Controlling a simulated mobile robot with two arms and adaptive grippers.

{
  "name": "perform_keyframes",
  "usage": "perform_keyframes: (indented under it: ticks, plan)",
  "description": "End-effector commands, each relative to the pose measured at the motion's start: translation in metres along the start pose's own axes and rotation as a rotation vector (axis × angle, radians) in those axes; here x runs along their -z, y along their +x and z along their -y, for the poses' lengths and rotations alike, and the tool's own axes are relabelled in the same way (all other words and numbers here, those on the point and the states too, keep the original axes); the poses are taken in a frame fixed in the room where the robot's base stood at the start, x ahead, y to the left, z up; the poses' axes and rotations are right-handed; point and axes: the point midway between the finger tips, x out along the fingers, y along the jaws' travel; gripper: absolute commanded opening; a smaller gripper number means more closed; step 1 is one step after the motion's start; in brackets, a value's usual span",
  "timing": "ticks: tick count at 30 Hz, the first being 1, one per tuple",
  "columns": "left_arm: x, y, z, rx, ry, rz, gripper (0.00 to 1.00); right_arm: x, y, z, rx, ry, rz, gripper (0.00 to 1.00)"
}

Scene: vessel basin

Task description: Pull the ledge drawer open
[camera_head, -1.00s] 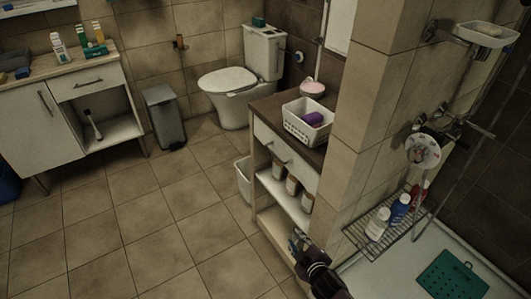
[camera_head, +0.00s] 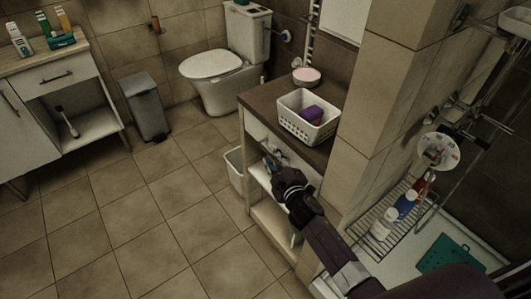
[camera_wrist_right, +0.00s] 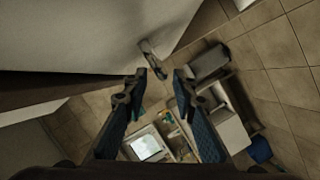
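The ledge drawer (camera_head: 256,128) is the pale front panel just under the dark brown ledge top (camera_head: 262,100). It appears shut. My right gripper (camera_head: 267,158) is in front of it in the head view and hides much of the panel and its handle. In the right wrist view the same gripper (camera_wrist_right: 160,78) is open, with nothing between its fingers. The drawer handle (camera_wrist_right: 152,58) stands out from the pale front just beyond the fingertips, apart from them. My left gripper is not in view.
A white basket (camera_head: 300,125) with a purple item and a pink-topped bowl (camera_head: 306,77) stand on the ledge. A white bin (camera_head: 235,170) stands beside it. A tiled wall corner (camera_head: 365,140) and wire rack (camera_head: 390,215) are at the right. Open floor (camera_head: 150,215) lies left.

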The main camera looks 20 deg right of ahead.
Motion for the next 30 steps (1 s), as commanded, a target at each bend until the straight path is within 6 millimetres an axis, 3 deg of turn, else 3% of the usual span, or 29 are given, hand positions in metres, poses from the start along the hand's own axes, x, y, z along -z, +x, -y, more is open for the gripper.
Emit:
perform_keyframes:
  ticks: [7, 18, 25, 30]
  plan:
    - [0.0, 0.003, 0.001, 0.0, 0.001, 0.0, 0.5, 0.001, 0.024, 0.0, 0.0, 0.001, -0.001, 0.25]
    - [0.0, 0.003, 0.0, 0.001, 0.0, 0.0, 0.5, 0.0, 0.028, 0.0, 0.001, 0.001, 0.0, 0.25]
    - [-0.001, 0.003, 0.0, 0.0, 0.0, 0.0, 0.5, 0.0, 0.028, 0.0, 0.001, 0.001, 0.0, 0.0]
    - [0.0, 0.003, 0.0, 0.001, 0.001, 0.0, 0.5, 0.0, 0.028, 0.0, 0.0, 0.001, -0.001, 0.0]
